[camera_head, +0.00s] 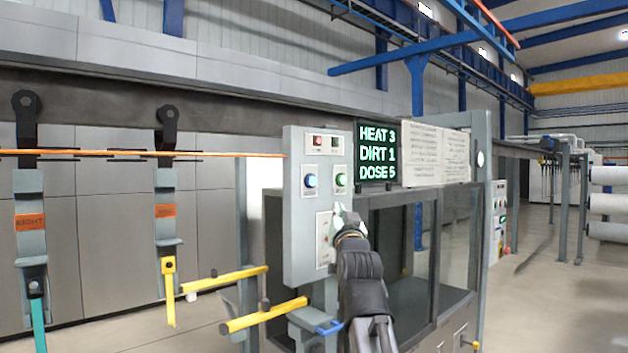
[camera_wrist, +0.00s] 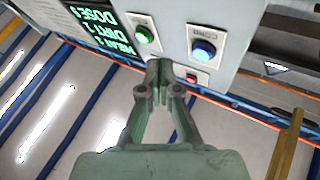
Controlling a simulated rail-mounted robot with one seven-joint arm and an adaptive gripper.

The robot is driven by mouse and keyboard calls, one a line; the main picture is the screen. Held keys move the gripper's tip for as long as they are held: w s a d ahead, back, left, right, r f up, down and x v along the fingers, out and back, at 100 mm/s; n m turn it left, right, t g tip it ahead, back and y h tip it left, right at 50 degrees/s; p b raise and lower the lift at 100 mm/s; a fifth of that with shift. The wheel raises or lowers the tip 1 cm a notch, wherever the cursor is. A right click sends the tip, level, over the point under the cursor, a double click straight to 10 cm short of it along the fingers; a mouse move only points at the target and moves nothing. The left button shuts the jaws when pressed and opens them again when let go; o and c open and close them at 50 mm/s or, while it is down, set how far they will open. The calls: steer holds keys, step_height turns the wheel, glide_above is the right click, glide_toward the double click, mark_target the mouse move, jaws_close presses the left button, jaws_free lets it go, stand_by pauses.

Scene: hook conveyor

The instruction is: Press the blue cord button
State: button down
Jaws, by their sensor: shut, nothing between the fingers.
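The blue cord button (camera_head: 310,181) is a round lit button on a white plate at the left of the grey control panel (camera_head: 301,254). In the wrist view, which is turned over, the blue button (camera_wrist: 203,50) is right of my fingertips, with its label above it. My gripper (camera_head: 347,216) is in front of the panel's lower right part, below the buttons. In the wrist view my gripper (camera_wrist: 160,72) is shut and empty, its tips near the panel face. They are apart from the blue button in the picture; I cannot tell whether they touch the panel.
A green button (camera_head: 341,179) sits right of the blue one, and a red button (camera_head: 318,141) above. A display (camera_head: 377,151) reads HEAT 3, DIRT 1, DOSE 5. Yellow bars (camera_head: 265,315) stick out at lower left. An orange cord (camera_head: 140,153) runs left from the panel.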

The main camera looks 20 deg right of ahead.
mark_target(312, 181)
steer(key=s+r+t, duration=0.1)
steer(key=s+r, duration=0.2)
steer(key=r, duration=0.4)
steer(key=shift+s+d+h, duration=0.2)
steer(key=shift+h, duration=0.2)
steer(key=shift+w+p, duration=0.1)
steer(key=shift+p, duration=0.5)
steer(key=w+a, duration=0.1)
steer(key=w, duration=0.1)
steer(key=w+b, duration=0.1)
steer(key=w, duration=0.2)
steer(key=w+a+b, duration=0.1)
steer(key=w, duration=0.2)
steer(key=shift+w+a+f, duration=0.1)
steer(key=shift+a+f, duration=0.05)
steer(key=shift+a, duration=0.2)
stand_by(0.5)
